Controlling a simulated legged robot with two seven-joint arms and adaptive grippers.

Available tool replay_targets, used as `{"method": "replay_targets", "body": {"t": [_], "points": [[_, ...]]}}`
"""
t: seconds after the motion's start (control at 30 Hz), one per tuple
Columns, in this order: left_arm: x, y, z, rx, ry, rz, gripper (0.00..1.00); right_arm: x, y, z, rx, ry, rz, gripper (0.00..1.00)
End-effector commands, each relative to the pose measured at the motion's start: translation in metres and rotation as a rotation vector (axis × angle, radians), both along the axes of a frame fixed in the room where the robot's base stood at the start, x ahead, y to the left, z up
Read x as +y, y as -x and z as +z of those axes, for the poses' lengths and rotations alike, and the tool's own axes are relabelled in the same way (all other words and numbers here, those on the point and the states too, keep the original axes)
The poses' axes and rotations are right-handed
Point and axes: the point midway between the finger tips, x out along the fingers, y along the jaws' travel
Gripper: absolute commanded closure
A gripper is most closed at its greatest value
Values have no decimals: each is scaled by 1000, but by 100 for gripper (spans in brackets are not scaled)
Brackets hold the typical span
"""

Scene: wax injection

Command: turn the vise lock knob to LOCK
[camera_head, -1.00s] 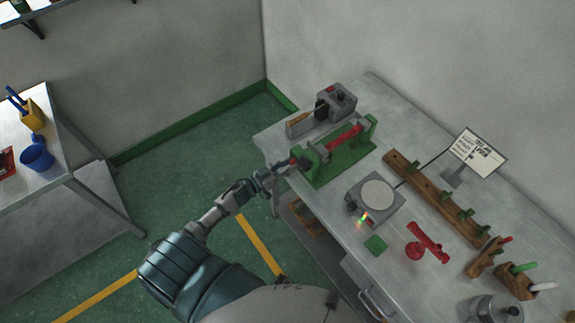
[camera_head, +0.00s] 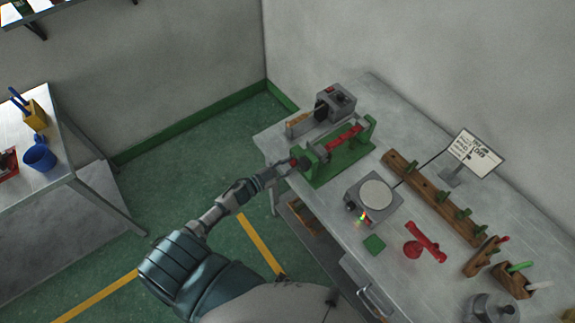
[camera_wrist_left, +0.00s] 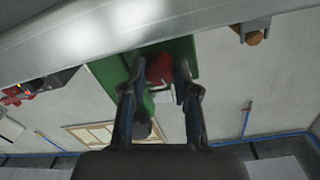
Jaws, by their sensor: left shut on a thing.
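The green vise (camera_head: 338,168) stands at the far left end of the workbench and holds a red piece (camera_head: 344,136). Its red knob is at the left end, facing my left arm, and is mostly covered by my gripper in the head view. My left gripper (camera_head: 287,166) reaches it from the left. In the left wrist view, the two fingers (camera_wrist_left: 158,80) are on either side of the red knob (camera_wrist_left: 159,68), against the green vise body. The gripper is shut on the knob. I cannot read any LOCK marking. My right gripper is in neither view.
A grey machine (camera_head: 335,104) stands behind the vise. A side table (camera_head: 72,152) is at left; the floor between is open.

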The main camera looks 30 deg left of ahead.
Motion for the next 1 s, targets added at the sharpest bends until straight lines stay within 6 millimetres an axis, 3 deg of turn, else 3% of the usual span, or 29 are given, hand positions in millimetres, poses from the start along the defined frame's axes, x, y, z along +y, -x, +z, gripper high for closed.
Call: {"method": "replay_targets", "body": {"t": [1.0], "points": [[-3,-2,4,-356,-834,4,100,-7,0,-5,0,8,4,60]]}}
